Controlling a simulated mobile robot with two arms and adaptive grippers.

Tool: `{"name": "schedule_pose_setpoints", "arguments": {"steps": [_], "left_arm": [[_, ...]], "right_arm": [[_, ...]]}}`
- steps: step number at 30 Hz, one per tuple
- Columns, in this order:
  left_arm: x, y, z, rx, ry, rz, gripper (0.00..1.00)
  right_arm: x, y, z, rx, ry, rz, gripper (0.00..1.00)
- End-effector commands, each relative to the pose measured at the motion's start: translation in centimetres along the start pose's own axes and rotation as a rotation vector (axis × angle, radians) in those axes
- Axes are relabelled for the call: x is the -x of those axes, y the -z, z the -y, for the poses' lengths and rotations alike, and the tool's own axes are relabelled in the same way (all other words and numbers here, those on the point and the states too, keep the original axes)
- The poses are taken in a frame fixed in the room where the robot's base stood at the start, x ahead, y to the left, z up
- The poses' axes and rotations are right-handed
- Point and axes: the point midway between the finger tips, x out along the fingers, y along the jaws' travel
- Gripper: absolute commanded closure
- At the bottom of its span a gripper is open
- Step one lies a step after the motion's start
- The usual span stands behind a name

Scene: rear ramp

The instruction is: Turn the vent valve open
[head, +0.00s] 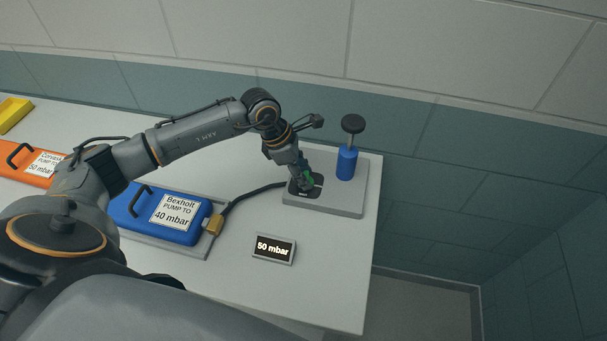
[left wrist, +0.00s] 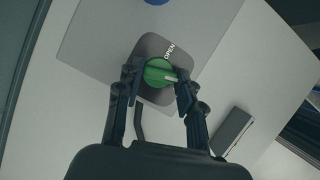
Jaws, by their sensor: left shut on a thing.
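The vent valve is a green knob (left wrist: 158,72) on a dark plate (left wrist: 152,45) marked OPEN, fixed to a grey base (head: 347,203). My left gripper (left wrist: 157,80) is shut on the knob, one finger on each side. A white mark on the knob points toward the right finger, not at the word OPEN. In the head view my left gripper (head: 306,181) comes down on the plate from above and hides most of the knob. A small display (head: 273,248) reads 50 mbar. My right gripper is not in view.
A blue pump (head: 347,163) with a black-topped plunger stands behind the valve on the same base. A black hose (head: 246,195) runs left to a blue case (head: 150,212) labelled Bexholt, pump to 40 mbar. An orange case (head: 22,165) and a yellow object (head: 12,114) lie farther left.

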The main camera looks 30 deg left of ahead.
Motion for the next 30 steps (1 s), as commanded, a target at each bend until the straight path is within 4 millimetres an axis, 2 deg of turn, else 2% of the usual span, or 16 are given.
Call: {"name": "schedule_pose_setpoints", "arguments": {"steps": [30], "left_arm": [[-0.5, -0.3, 0.5, 0.882, -0.368, 0.004, 0.94]], "right_arm": [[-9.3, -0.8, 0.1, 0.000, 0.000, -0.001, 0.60]]}}
